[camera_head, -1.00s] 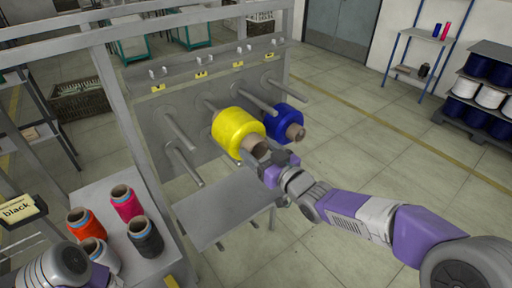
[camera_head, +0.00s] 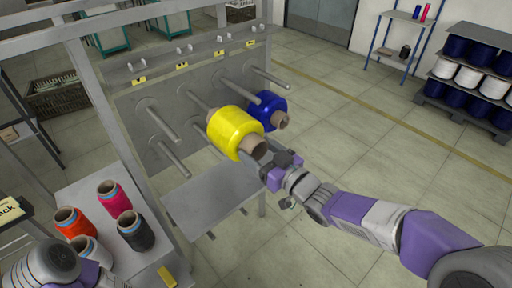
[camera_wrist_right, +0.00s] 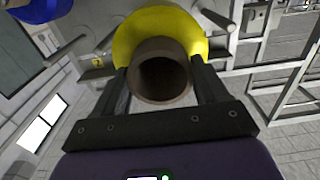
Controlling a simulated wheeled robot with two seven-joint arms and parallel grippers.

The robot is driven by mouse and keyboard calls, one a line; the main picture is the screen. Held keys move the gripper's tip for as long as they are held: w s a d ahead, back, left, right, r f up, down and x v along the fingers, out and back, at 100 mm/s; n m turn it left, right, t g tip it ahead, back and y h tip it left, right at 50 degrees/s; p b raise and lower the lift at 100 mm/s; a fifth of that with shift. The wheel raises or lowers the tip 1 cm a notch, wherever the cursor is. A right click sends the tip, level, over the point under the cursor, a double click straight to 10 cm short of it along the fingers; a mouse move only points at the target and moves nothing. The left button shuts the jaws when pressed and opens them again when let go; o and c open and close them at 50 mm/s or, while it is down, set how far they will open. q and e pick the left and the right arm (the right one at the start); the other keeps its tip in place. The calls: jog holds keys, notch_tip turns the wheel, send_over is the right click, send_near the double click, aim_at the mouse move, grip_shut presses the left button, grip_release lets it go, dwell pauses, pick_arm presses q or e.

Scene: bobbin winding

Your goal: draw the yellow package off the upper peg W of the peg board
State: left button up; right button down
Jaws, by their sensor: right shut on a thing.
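The yellow package (camera_head: 234,132) is a fat yellow spool on a brown tube, in front of the peg board (camera_head: 140,125). My right gripper (camera_head: 267,156) is shut on the near end of its brown tube. In the right wrist view the tube's dark open end sits between the two fingers (camera_wrist_right: 162,85), with the yellow winding (camera_wrist_right: 165,28) behind it. A brown tube end also shows at the package's board side, where an upper peg (camera_head: 193,97) runs toward it. I cannot tell whether the peg's tip is still inside.
A blue package (camera_head: 268,109) sits close behind the yellow one, to its right. Bare pegs (camera_head: 166,125) stick out at the left. A grey shelf (camera_head: 205,200) lies below. Several coloured cones, one orange (camera_head: 72,221), stand at lower left. The floor at right is open.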

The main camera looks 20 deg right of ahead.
jog(key=shift+s+r, duration=0.1)
jog(key=b+v, duration=0.1)
jog(key=v, duration=0.5)
jog(key=shift+s+b, duration=0.3)
jog(key=shift+b, duration=0.05)
dwell(0.4)
